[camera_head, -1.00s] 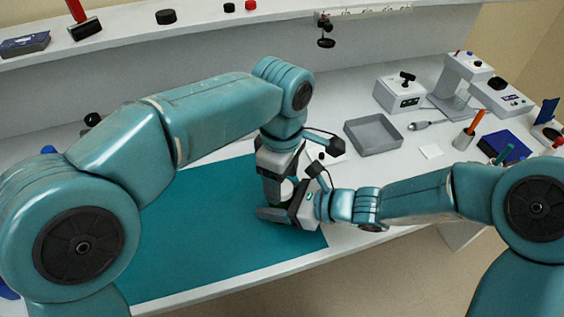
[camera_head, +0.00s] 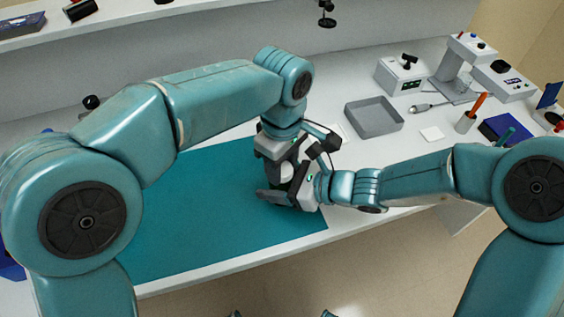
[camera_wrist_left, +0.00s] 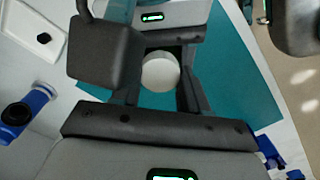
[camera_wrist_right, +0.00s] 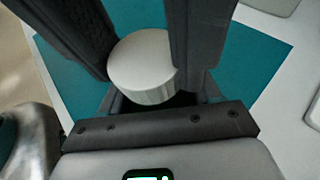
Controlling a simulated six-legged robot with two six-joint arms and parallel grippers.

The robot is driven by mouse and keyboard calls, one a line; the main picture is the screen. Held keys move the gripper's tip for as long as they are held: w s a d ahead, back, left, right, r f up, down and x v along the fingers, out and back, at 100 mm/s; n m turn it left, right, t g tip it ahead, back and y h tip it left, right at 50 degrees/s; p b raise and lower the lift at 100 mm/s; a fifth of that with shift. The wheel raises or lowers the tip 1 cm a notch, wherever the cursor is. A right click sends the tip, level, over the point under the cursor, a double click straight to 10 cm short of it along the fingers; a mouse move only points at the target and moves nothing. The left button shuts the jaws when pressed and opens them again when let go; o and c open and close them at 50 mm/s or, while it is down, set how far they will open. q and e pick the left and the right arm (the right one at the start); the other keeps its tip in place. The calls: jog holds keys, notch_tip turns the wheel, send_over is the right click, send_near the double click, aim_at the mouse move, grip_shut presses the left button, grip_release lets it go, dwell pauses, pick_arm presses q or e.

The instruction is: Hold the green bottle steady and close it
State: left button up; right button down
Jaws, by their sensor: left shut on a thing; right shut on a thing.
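A round white cap (camera_head: 286,170) sits between my two grippers above the teal mat. It shows from above in the left wrist view (camera_wrist_left: 161,72), and with its ribbed side in the right wrist view (camera_wrist_right: 142,66). My left gripper (camera_head: 280,168) comes down from above, its dark fingers shut on either side of the cap. My right gripper (camera_head: 283,187) reaches in from the right, lower down, shut around what is under the cap. The green bottle's body is hidden by the cap and fingers in every view.
The teal mat (camera_head: 200,220) is bare around the grippers. The table's front edge is close.

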pick_arm(q)
jog(key=shift+m, duration=0.6)
jog(key=o, duration=1.2)
jog(key=shift+c, duration=0.2)
jog(key=shift+r, duration=2.3)
jog(key=o, duration=0.5)
jog(key=shift+o, duration=0.2)
